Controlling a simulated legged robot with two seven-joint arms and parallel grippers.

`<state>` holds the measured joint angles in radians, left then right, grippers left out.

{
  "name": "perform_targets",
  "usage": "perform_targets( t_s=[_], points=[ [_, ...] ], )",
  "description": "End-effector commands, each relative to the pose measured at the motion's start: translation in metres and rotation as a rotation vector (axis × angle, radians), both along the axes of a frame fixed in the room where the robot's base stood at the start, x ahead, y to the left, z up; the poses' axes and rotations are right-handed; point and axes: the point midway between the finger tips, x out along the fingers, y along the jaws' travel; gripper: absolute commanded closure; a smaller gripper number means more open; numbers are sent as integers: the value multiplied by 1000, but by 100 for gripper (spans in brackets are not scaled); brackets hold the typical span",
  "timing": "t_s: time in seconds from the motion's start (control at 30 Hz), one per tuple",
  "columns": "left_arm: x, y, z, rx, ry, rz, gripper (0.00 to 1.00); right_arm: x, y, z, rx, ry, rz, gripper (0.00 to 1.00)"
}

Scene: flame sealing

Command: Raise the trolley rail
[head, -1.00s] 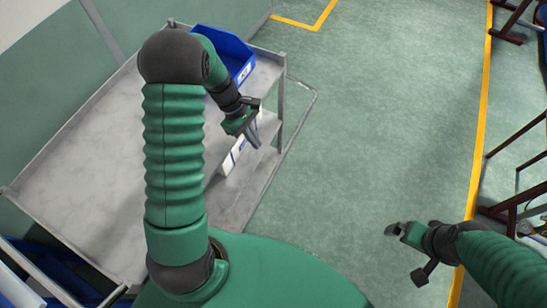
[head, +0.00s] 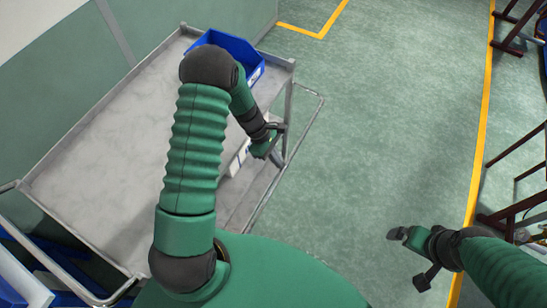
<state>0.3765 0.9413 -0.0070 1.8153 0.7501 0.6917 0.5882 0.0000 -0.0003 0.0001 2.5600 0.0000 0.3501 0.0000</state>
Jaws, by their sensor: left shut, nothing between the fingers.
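The trolley rail (head: 305,134) is a thin grey bar looping out low along the right side of the grey metal trolley (head: 103,155). My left gripper (head: 277,159) is shut and empty. In the picture it lies beside the trolley's right corner post (head: 288,112), just left of the rail. I cannot tell whether it touches either one. My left forearm covers part of the trolley top. My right gripper (head: 398,235) hangs over open floor, well right of the rail, and its jaw opening is not clear.
A blue bin (head: 222,43) stands at the trolley's far end. A white object (head: 238,158) shows below the trolley top. Green floor (head: 390,130) is clear to the right, up to a yellow line (head: 478,140) and dark red metal frames (head: 515,160).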

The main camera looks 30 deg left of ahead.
Motion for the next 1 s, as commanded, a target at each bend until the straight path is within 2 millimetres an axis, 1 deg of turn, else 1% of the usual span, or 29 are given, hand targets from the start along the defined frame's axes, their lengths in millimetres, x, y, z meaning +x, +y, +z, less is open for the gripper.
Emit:
perform_targets(
  t_s=[0.37,1.0],
  points=[
    [0,0,1,-6,-1,0,100,0,0,-1,0,0,0,0],
    [0,-2,13,-115,-8,0,100,0,0,-1,0,0,0,0]
  ],
)
